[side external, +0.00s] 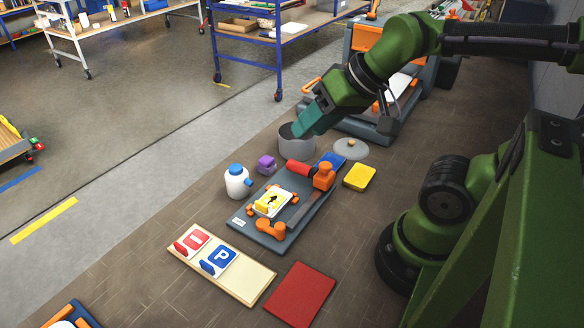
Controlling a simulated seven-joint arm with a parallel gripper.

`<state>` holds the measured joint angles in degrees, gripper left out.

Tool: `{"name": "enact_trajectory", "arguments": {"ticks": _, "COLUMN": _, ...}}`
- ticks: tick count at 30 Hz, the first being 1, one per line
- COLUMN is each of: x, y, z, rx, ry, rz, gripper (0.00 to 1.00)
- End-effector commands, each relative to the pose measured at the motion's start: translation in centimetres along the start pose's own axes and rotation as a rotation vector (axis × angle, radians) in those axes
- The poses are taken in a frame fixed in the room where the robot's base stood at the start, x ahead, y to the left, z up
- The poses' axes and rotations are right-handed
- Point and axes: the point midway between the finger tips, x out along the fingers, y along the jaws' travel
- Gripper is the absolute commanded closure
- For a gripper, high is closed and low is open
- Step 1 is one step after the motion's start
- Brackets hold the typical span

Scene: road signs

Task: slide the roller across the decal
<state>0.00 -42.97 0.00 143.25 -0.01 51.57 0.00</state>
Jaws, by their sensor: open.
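The decal (271,201), yellow with a black arrow on a white plate, lies on a dark grey board (262,235) between small orange clamps. A red cylinder (298,167), which looks like the roller, lies at the board's far end, next to an orange block (324,176). My gripper (297,131), with a teal hand, points down at the grey round pot (297,147), beyond the roller and apart from it. Its fingertips are at the pot's opening and partly hidden, and I see nothing held. The gripper is open.
A grey lid (351,149), a yellow pad (359,177) and a blue pad (333,160) lie right. A sign tray (257,274) and red mat (300,293) lie in front.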

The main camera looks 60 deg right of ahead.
Motion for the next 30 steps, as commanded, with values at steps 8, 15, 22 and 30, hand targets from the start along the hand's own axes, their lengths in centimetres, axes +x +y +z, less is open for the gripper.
{"name": "enact_trajectory", "arguments": {"ticks": 8, "x": 1.1, "y": 1.4, "z": -1.2, "rx": 0.044, "ry": -0.037, "rz": 0.057, "gripper": 0.41}}
{"name": "enact_trajectory", "arguments": {"ticks": 15, "x": 2.0, "y": 6.2, "z": -4.9, "rx": -0.308, "ry": -0.298, "rz": 0.205, "gripper": 0.41}}
{"name": "enact_trajectory", "arguments": {"ticks": 22, "x": 1.0, "y": 9.5, "z": -6.8, "rx": -0.774, "ry": -0.575, "rz": 0.160, "gripper": 0.41}}
{"name": "enact_trajectory", "arguments": {"ticks": 30, "x": -0.3, "y": 9.6, "z": -6.6, "rx": -1.073, "ry": -0.685, "rz": 0.051, "gripper": 0.41}}
